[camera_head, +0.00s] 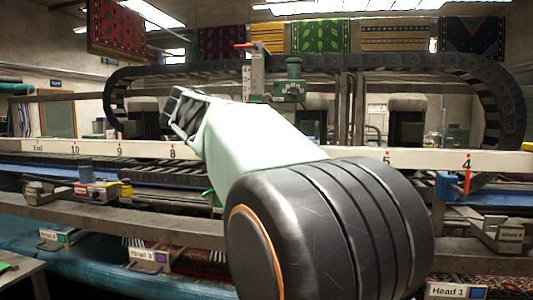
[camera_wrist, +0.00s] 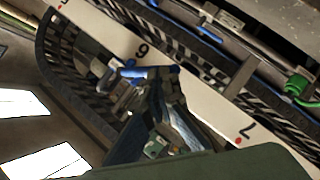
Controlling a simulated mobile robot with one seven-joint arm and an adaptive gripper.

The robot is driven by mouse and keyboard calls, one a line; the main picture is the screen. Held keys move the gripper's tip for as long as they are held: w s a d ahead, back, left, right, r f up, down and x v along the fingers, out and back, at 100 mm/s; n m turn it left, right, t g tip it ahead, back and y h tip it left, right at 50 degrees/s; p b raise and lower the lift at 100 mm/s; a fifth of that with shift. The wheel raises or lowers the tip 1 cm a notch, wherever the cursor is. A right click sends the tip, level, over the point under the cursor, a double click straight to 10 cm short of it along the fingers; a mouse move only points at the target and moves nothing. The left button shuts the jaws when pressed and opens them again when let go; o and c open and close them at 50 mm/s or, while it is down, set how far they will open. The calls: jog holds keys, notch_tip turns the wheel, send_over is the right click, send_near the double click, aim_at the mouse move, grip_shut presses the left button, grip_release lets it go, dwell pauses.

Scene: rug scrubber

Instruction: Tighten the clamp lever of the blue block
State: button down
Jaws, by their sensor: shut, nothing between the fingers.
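The blue block (camera_head: 448,188) sits at the right of the head view, on the rail by the number 4. A thin orange-red lever (camera_head: 467,182) stands nearly upright at its right side. My gripper (camera_head: 178,98) is left of centre in the head view, shut and empty, far to the left of the block and higher in the picture. In the wrist view my gripper (camera_wrist: 145,85) shows its closed fingers against the white scale bar. I cannot make out the block or its lever in the wrist view.
A white numbered scale bar (camera_head: 75,150) crosses behind my arm. A green block with a red-tipped lever (camera_head: 290,88) stands on top, right of my gripper. A black cable chain (camera_head: 300,63) arches behind.

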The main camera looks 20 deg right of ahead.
jog(key=shift+s+d+f+n+h+b, duration=0.1)
jog(key=shift+d+f+n+h+b, duration=0.1)
jog(key=shift+f+n+h+b, duration=0.45)
jog(key=shift+s+d+f+n+h+b, duration=0.15)
jog(key=shift+f+n+h+b, duration=0.25)
jog(key=shift+b, duration=0.4)
jog(key=shift+s+d+f+n+h+b, duration=0.15)
jog(key=shift+d+f+n+h+b, duration=0.1)
jog(key=shift+n+h+b, duration=0.4)
jog(key=shift+s+d+f+n+h+b, duration=0.2)
jog(key=shift+n+h+b, duration=0.2)
jog(key=shift+n+b, duration=0.3)
jog(key=shift+s+d+f+b, duration=0.1)
jog(key=shift+d+f+b, duration=0.15)
jog(key=shift+b, duration=0.55)
dwell(4.4)
